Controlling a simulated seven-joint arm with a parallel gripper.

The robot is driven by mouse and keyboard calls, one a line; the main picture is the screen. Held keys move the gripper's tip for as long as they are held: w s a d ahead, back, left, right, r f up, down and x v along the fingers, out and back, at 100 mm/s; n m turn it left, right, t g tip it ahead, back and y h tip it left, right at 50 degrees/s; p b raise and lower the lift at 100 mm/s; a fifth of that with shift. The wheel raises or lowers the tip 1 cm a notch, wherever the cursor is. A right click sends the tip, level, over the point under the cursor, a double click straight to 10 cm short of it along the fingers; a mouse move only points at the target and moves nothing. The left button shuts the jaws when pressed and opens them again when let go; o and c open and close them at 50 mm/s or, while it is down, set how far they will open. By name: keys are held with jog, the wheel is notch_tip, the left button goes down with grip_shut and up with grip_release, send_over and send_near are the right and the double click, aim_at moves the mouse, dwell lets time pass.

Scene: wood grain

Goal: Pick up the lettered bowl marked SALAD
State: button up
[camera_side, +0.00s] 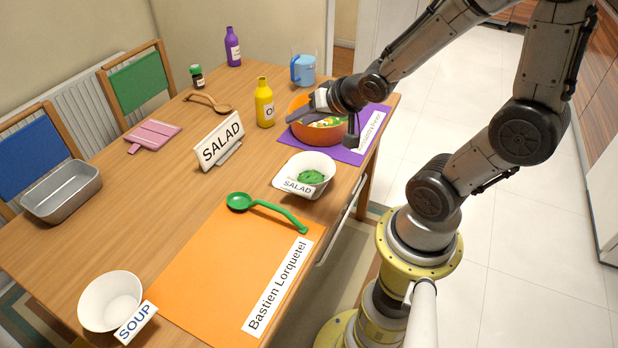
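The white bowl marked SALAD (322,164) stands upright near the table's right edge, with green leafy food in it and its label on the front. A second white bowl, marked SOUP (100,302), stands at the front left. My gripper (325,115) is behind the SALAD bowl and apart from it, over an orange pan (302,132) with mixed vegetables. Dark parts show at the pan's left and right, and I cannot tell which are fingers. Whether the gripper is open or shut is unclear.
A SALAD sign (220,142) and a yellow bottle (264,103) stand left of the pan. The pan is on a purple mat (345,155). A green ladle (268,208) lies on an orange mat (215,265), just in front of the SALAD bowl. A blue jug (303,70) stands behind.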

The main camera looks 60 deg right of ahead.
aim_at(332, 172)
jog(key=s+d+f+m+g, duration=0.2)
jog(key=s+d+f, duration=0.15)
jog(key=f, duration=0.35)
jog(key=s+d+f+m+g, duration=0.1)
jog(key=s+d+f+m, duration=0.15)
jog(key=s+f, duration=0.35)
jog(key=shift+a+x, duration=0.15)
jog(key=shift+x, duration=1.3)
jog(key=shift+a+x, duration=0.15)
jog(key=shift+x, duration=1.35)
jog(key=shift+a+x, duration=0.15)
jog(key=shift+x, duration=1.3)
jog(key=shift+w, duration=0.1)
jog(key=shift+c, duration=0.2)
jog(key=shift+g, duration=0.3)
grip_shut()
